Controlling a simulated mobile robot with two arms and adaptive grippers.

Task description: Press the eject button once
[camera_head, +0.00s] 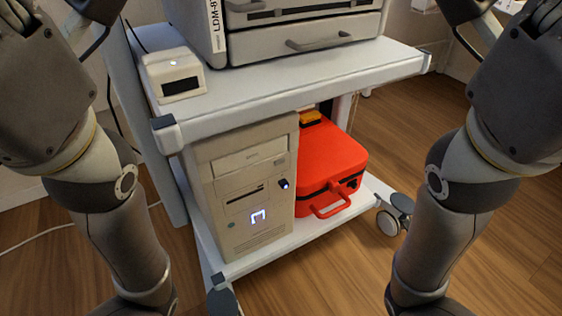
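A beige computer tower (225,228) stands upright on the lower shelf of a cart. Its front has an optical drive (238,164) at the top and a slotted floppy drive (240,197) below it. A small round dark button with a bluish light (284,184) is on the right side of the front. A blue-white lit mark (259,217) glows lower down. The eject button itself is too small to make out for certain. My arms come in at the left and right edges, apart from the tower. Neither gripper's fingertips show.
A red case (333,160) with a front handle stands right beside the tower. The cart's upper shelf (290,92) overhangs both, carrying a small white box (173,76) and a large drawered device (290,45). A caster (389,222) is at the right. Floor in front is clear.

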